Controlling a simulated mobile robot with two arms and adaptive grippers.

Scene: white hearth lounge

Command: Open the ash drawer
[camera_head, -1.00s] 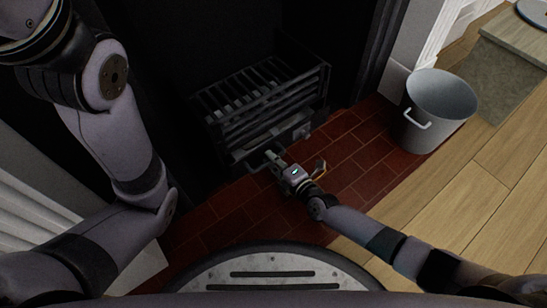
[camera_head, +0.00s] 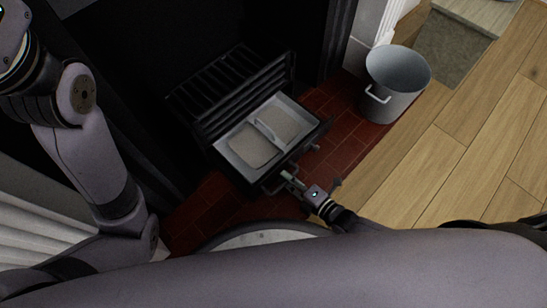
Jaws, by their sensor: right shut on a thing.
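The ash drawer (camera_head: 297,151) is slid out from under the black fire grate (camera_head: 225,82) in the hearth. Inside it lies a light grey metal pan (camera_head: 233,146) with a raised handle across its middle and grey ash-like fill on either side. My right gripper (camera_head: 287,177) is shut on the drawer's front handle (camera_head: 270,188), at the near edge of the drawer. The fingertips are small and partly merge with the handle. My left arm shows at the left, but its gripper is out of view.
A grey metal bucket (camera_head: 397,82) stands right of the grate at the edge of the red brick hearth (camera_head: 341,139). Wooden floor (camera_head: 440,160) lies clear to the right. Dark fireplace walls enclose the grate.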

